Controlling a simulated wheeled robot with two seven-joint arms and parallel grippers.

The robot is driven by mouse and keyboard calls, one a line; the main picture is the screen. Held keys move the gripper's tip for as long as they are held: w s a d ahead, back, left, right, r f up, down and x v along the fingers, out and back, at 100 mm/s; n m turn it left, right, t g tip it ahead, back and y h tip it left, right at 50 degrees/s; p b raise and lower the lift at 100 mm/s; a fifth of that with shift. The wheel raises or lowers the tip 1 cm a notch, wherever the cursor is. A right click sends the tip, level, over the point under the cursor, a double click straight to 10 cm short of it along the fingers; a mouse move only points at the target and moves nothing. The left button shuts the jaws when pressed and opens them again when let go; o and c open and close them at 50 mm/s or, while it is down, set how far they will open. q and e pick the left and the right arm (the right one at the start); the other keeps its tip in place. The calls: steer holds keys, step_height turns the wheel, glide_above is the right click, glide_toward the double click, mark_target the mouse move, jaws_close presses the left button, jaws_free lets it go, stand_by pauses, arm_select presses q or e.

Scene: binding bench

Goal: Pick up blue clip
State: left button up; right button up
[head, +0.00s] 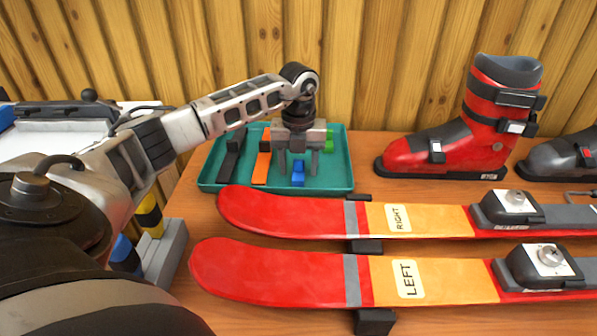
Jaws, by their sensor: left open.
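The small blue clip (298,177) sits in the teal tray (335,180) near its front middle. My left gripper (298,172) points down over the tray, with its two fingers apart and the blue clip showing between or just behind them. I cannot tell whether the fingers touch it. My right gripper is not in view.
The tray also holds a black piece (230,160), an orange piece (262,165) and a green piece (329,140). Red skis marked RIGHT (290,213) and LEFT (270,275) lie in front. A red boot (460,140) stands right; a wooden wall (400,60) is behind.

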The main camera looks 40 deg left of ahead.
arm_select(q)
steer(key=c, duration=1.1)
